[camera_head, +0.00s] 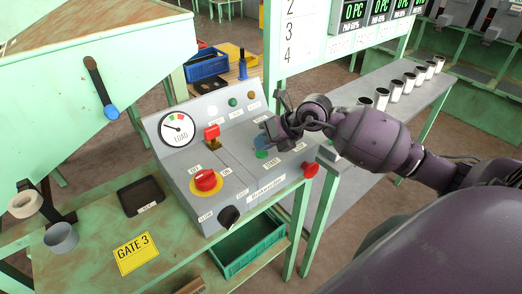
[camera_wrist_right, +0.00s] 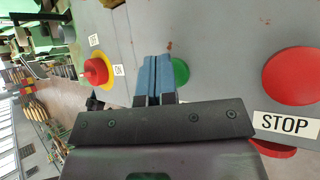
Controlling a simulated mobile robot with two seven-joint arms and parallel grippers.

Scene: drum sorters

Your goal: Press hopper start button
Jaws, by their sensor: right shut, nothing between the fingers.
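The grey control panel (camera_head: 185,160) stands on the green bench. A green button (camera_head: 262,154) shows just below my right gripper (camera_head: 262,140) in the head view, partly hidden by the fingers. In the right wrist view the green button (camera_wrist_right: 181,71) lies right beside the blue fingertips (camera_wrist_right: 154,78), partly covered by them. My right gripper is shut and empty; I cannot tell whether it touches the button. A large red button (camera_wrist_right: 292,76) with a STOP label is to the right there. My left gripper is not in view.
The panel also holds a red button on a yellow ring (camera_head: 205,180), a red-capped switch (camera_head: 211,133), a black knob (camera_head: 228,216) and a load gauge (camera_head: 177,129). A red knob (camera_head: 310,169) sits at the right. Several metal cups (camera_head: 381,98) line the bench behind my arm.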

